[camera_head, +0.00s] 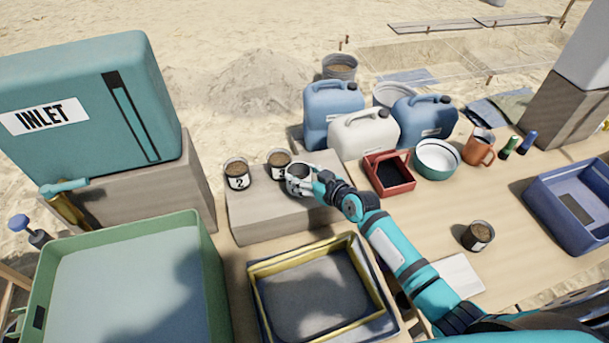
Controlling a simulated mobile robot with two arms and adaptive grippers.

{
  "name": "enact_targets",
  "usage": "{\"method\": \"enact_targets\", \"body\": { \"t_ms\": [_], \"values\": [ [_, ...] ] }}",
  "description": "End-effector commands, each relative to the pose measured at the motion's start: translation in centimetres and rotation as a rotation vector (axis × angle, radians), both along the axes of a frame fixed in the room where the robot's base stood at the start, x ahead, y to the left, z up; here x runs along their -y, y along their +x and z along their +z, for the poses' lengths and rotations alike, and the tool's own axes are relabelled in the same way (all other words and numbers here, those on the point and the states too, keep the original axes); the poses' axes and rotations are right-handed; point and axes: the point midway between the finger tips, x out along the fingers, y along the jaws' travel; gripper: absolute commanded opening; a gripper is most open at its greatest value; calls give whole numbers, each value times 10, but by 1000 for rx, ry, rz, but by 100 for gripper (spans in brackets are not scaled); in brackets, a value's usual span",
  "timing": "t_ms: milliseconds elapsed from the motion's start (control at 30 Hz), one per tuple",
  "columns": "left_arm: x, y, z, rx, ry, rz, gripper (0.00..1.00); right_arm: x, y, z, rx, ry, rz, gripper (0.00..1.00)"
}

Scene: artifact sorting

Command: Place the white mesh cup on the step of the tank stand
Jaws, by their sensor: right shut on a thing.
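My right gripper (312,184) is shut on a small white cup (297,172), which looks empty and upright. The cup is at the right part of the step (262,214), a low grey block beside the taller tank stand (150,200). I cannot tell whether the cup's base touches the step. The gripper hides part of the cup's right side, and mesh is too small to make out. My left gripper is not in view.
Cup 2 (237,175) and another labelled cup (279,163), both brown-filled, stand on the step. The second is close beside the held cup. A yellow-rimmed sieve (252,292) lies in front; a red tray (373,162) and jugs (365,133) stand right and behind.

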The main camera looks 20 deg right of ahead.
Motion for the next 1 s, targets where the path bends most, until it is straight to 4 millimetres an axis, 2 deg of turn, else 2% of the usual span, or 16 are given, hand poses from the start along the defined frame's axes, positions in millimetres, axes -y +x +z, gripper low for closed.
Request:
{"method": "enact_targets", "body": {
  "t_ms": [200,233,400,767,1000],
  "values": [
    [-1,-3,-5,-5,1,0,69,0,0,-5,0,0,0,36],
    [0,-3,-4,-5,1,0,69,0,0,-4,0,0,0,64],
    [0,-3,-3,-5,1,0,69,0,0,-3,0,0,0,85],
    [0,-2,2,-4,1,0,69,0,-1,3,0,0,0,85],
    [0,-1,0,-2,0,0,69,16,-40,16,0,-2,1,85]
  ]
}}
